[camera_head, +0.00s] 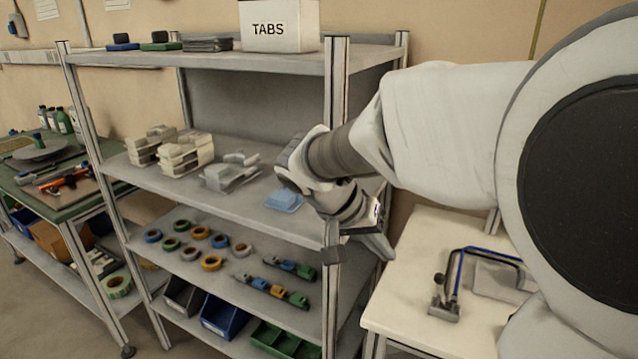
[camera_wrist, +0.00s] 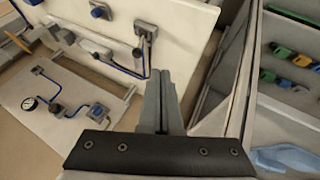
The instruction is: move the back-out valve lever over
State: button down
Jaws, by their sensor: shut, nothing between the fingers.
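My gripper (camera_head: 378,244) is at the right front post of the shelf rack, above the left side of the white table. It also shows in the wrist view (camera_wrist: 162,80), with its fingers together and nothing between them. A fixture with a blue tube (camera_head: 458,275) and a dark knob stands on the table, apart from my gripper. The wrist view shows white panels with blue tubing, a round gauge (camera_wrist: 30,103) and a small valve-like block (camera_wrist: 97,112). Which part is the back-out valve lever I cannot tell.
The shelf rack (camera_head: 337,130) stands left of the white table (camera_head: 405,300), its post close to my gripper. It holds tape reels (camera_head: 212,263), white trays (camera_head: 185,155) and a TABS box (camera_head: 280,28). A green workbench (camera_head: 105,185) stands at far left.

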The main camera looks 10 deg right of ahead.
aim_at(441, 289)
jog(key=shift+w+a+f, duration=0.3)
jog(key=shift+w+a, duration=0.15)
jog(key=shift+w, duration=0.25)
jog(key=shift+d, duration=0.1)
jog(key=b+x, duration=0.1)
jog(key=x, duration=0.9)
jog(key=shift+w+d+f+b, duration=0.1)
jog(key=shift+d+f+b, duration=0.1)
jog(key=shift+b, duration=0.15)
jog(key=shift+s+d+r, duration=0.2)
jog(key=shift+s+d, duration=0.05)
jog(key=shift+d, duration=0.3)
jog(key=shift+s+d+r, duration=0.2)
jog(key=shift+s+d, duration=0.05)
jog(key=shift+d, duration=0.3)
jog(key=shift+s+d+r, duration=0.15)
jog(key=shift+s+d, duration=0.1)
jog(key=shift+d, duration=0.35)
